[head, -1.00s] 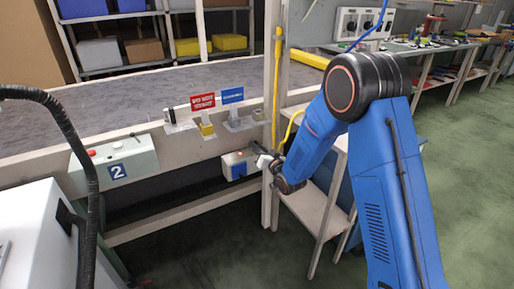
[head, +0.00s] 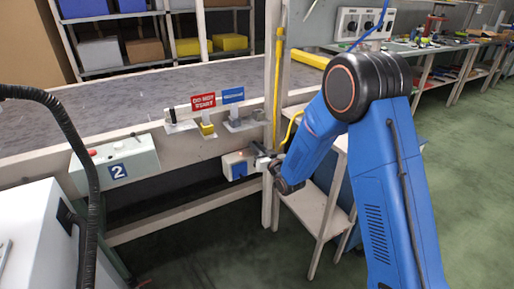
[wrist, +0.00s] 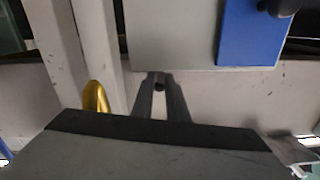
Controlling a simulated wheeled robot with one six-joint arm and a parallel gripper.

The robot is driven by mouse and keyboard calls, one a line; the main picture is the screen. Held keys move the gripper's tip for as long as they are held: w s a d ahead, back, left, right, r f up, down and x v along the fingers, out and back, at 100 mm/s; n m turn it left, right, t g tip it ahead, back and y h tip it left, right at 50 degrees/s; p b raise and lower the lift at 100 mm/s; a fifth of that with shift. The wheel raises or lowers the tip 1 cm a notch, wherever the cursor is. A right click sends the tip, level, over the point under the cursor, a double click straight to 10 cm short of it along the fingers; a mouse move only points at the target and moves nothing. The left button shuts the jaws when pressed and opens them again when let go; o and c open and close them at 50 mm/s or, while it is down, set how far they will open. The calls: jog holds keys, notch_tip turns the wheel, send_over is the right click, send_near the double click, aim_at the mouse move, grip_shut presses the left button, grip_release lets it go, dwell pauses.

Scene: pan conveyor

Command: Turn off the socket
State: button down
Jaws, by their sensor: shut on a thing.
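The socket is a pale box (head: 229,160) with a blue panel (head: 239,170), fixed under the bench edge left of the post. In the wrist view the box (wrist: 170,35) fills the top middle. Its blue panel (wrist: 245,35) and a dark knob (wrist: 275,7) are at upper right. My gripper (head: 262,163) is at the right side of the box in the head view. I cannot tell what that part is.
A red sign (head: 203,102) and a blue sign (head: 233,95) stand above the bench rail. A post (head: 269,190) with a yellow cable (head: 277,90) rises beside my gripper. A small table (head: 315,205) is to the right.

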jog(key=n, duration=0.3)
jog(key=shift+s+a, duration=0.25)
jog(key=shift+a, duration=0.1)
jog(key=shift+s+a+f+n, duration=0.1)
jog(key=shift+s+a+n, duration=0.05)
jog(key=shift+n, duration=0.75)
jog(key=shift+s+a+n, duration=0.1)
jog(key=shift+a+n, duration=0.05)
jog(key=shift+n, duration=0.75)
jog(key=c, duration=2)
grip_release()
jog(key=v, duration=1.7)
jog(key=shift+s+d, duration=0.15)
